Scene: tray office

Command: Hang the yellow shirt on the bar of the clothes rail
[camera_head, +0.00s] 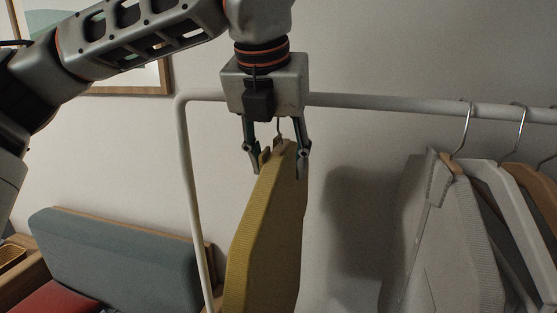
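The yellow shirt (268,235) hangs below my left gripper (276,160), near the left end of the clothes rail. The hook of its hanger rises between the gripper's fingers, and the gripper body hides the hook's top. The two fingers stand apart on either side of the hanger's neck. The white bar (390,103) of the clothes rail passes behind the gripper. I cannot tell whether the hook rests on the bar. My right gripper is not in view.
A grey shirt (445,235) and several wooden hangers (535,190) hang at the bar's right. The bar between the gripper and them is free. The rail's upright (196,200) stands left of the yellow shirt. A grey-green seat back (115,255) is at the lower left.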

